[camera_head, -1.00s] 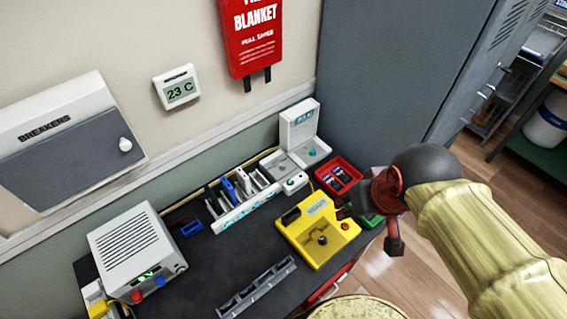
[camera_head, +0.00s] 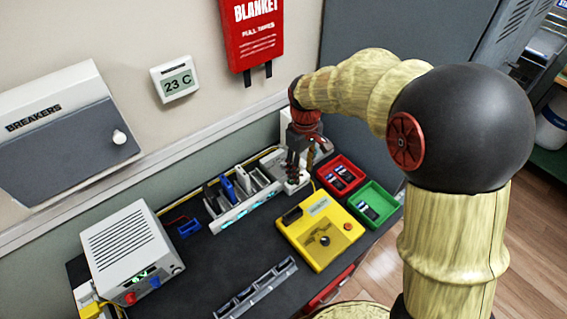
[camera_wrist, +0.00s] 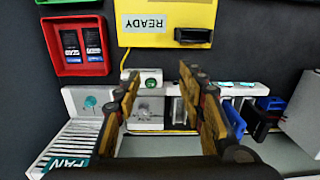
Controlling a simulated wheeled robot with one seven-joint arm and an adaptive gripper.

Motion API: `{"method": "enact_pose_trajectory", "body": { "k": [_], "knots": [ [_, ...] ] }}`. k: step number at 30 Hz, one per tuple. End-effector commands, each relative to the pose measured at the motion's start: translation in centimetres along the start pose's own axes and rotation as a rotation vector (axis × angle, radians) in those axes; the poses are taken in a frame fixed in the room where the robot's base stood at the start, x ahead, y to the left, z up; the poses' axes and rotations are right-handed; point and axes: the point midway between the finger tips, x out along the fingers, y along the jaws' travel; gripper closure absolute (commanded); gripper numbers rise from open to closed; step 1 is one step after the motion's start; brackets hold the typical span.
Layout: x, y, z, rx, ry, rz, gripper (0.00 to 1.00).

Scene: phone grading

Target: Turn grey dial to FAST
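My gripper (camera_head: 293,178) hangs above the white units at the back of the black bench. In the wrist view its two fingers stand apart with nothing between them (camera_wrist: 160,78). A small grey dial (camera_wrist: 143,109) on a white panel shows between and below the fingertips in the wrist view, apart from them. A green round button (camera_wrist: 151,83) sits beside it. The white fan unit (camera_wrist: 80,135), lettered FAN, with a teal knob (camera_wrist: 90,101), is to its left. In the head view my gripper hides the dial. I cannot read a FAST mark or the dial's setting.
A yellow box (camera_head: 300,243) with a black knob stands in front. Red (camera_head: 360,172) and green (camera_head: 392,203) trays holding phones lie to the right. A slotted rack (camera_head: 240,213) stands left of my gripper. A grey power supply (camera_head: 120,255) is at far left.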

Motion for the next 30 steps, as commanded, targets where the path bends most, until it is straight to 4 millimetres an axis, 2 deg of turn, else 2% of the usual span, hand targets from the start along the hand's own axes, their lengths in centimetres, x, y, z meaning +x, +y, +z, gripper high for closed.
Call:
{"method": "enact_pose_trajectory", "body": {
  "k": [1,3,7,10,13,16,21,26,30],
  "knots": [
    [1.8,0.4,-1.7,-0.068,-0.015,-0.008,0.6],
    [3.7,1.0,-3.9,-0.181,-0.027,-0.016,0.6],
    [6.5,2.2,-8.1,-0.42,-0.034,-0.025,0.6],
    [6.8,3.4,-10.7,-0.599,-0.018,-0.016,0.6],
    [5.2,4.4,-12.8,-0.767,0.01,0.012,0.6],
    [4.0,4.8,-13.8,-0.916,0.023,0.03,0.6],
    [4.0,4.7,-13.5,-1.082,0.015,0.025,0.6],
    [4.4,4.7,-13.5,-1.124,0.015,0.025,0.6],
    [5.6,4.7,-13.5,-1.123,0.014,0.023,0.6]
  ]
}}
